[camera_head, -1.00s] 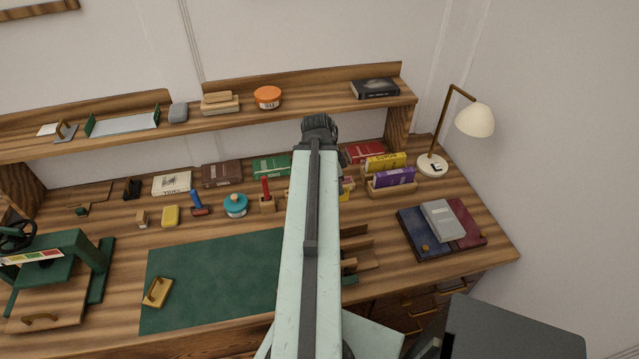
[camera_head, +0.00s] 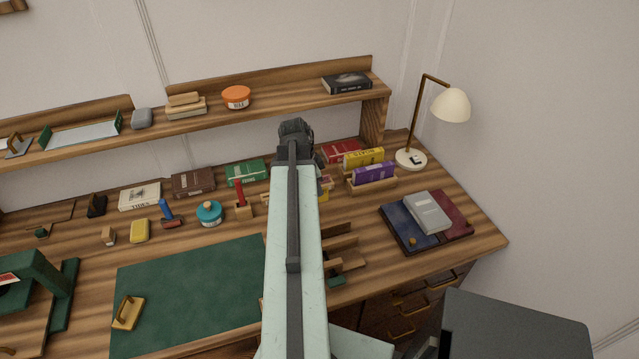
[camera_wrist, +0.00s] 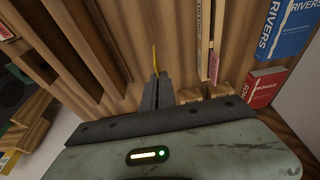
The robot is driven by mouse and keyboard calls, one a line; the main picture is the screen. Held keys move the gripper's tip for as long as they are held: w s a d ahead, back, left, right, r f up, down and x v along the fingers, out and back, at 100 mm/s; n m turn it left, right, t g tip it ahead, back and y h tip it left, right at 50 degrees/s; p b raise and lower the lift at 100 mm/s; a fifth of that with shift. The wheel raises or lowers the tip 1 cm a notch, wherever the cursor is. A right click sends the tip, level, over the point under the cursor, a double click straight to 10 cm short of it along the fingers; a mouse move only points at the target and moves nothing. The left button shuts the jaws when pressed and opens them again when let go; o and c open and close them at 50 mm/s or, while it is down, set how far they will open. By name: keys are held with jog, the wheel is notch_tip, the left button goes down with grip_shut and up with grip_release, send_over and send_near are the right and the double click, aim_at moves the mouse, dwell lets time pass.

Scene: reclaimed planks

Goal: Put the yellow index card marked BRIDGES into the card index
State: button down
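My gripper (camera_wrist: 156,92) is seen in the wrist view with its dark fingers close together. A thin yellow edge, apparently the yellow index card (camera_wrist: 155,58) seen edge-on, stands out beyond the fingertips. Its BRIDGES marking cannot be read. In the head view my pale green arm reaches over the desk and hides the gripper's fingertips. A slotted wooden piece (camera_head: 345,262), possibly the card index, stands right of the arm and is partly hidden by it. Wooden slats (camera_wrist: 62,50) show at the left of the wrist view; I cannot tell whether they are the same piece.
A wooden rack (camera_head: 385,183) holds a yellow book (camera_head: 363,158) and a purple book (camera_head: 374,172). A blue RIVERS book (camera_wrist: 287,28) and a red book (camera_wrist: 266,87) are at the right of the wrist view. A lamp (camera_head: 452,106) stands behind right. The green mat (camera_head: 190,290) has open room.

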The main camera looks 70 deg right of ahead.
jog(key=w+d, duration=0.1)
jog(key=d, duration=0.2)
jog(key=w+d, duration=0.1)
jog(key=d, duration=0.3)
jog(key=w+d+f, duration=0.1)
jog(key=d, duration=0.2)
jog(key=shift+d+b, duration=0.35)
jog(key=shift+b, duration=0.05)
jog(key=b+x, duration=0.3)
jog(key=shift+w+a+f, duration=0.15)
jog(key=shift+w, duration=0.15)
jog(key=shift+a+f+b, duration=0.1)
jog(key=shift+f+b, duration=0.2)
jog(key=shift+b, duration=0.2)
jog(key=shift+r, duration=0.15)
jog(key=c, duration=1.7)
grip_release()
jog(key=shift+w, duration=0.1)
jog(key=shift+r+p, duration=0.15)
jog(key=shift+p, duration=0.2)
jog(key=p+v, duration=1.1)
jog(key=shift+r, duration=0.3)
